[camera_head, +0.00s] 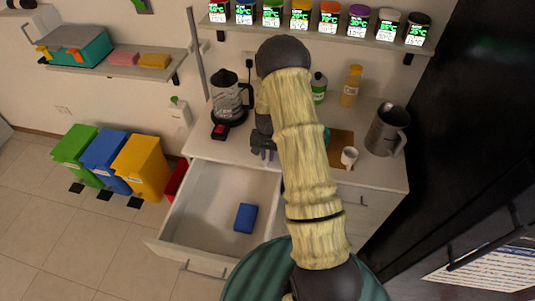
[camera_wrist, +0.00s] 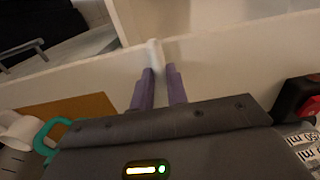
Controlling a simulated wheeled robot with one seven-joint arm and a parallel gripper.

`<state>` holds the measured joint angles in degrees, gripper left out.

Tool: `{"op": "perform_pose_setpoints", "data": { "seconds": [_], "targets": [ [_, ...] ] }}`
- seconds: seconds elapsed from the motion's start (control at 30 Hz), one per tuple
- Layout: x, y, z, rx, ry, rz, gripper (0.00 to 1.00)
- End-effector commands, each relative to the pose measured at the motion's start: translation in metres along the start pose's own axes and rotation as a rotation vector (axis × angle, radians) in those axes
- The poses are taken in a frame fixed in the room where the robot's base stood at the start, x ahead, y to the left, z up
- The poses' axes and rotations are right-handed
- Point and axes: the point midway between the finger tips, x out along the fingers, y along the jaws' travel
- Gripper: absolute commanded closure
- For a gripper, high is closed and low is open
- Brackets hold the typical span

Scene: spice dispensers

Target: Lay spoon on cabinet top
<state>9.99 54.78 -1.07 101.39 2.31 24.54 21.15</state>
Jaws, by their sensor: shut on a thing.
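My gripper (camera_head: 264,152) is over the front edge of the white cabinet top (camera_head: 205,147), above the back of the open drawer. In the wrist view its two purple fingers (camera_wrist: 160,88) are close together. A thin pale thing, which I take for the spoon (camera_wrist: 156,58), shows between them and blends with the white cabinet behind it. Its full shape is not clear, and my arm hides part of the cabinet top in the head view.
The open drawer (camera_head: 195,210) holds a blue block (camera_head: 245,217). A shelf of spice dispensers (camera_head: 300,15) hangs above. Coloured bins (camera_head: 140,168) stand at left.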

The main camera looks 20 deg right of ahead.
Motion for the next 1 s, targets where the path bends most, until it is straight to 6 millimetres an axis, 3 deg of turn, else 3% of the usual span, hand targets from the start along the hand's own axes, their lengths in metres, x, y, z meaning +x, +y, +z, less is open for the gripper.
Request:
{"op": "perform_pose_setpoints", "data": {
  "seconds": [0.2,0.23,0.33,0.37,0.77,1.0],
  "targets": [
    [0.000,0.000,0.000,0.001,0.000,0.000,1.00],
    [0.000,0.000,0.000,0.001,0.000,0.000,0.81],
    [0.000,0.001,0.000,0.001,0.000,0.000,0.61],
    [0.000,0.001,0.000,0.001,0.000,0.000,0.59],
    [-0.005,0.001,-0.001,0.002,0.001,0.000,0.59],
    [-0.036,0.000,-0.001,0.002,0.004,-0.002,0.59]
  ]
}}
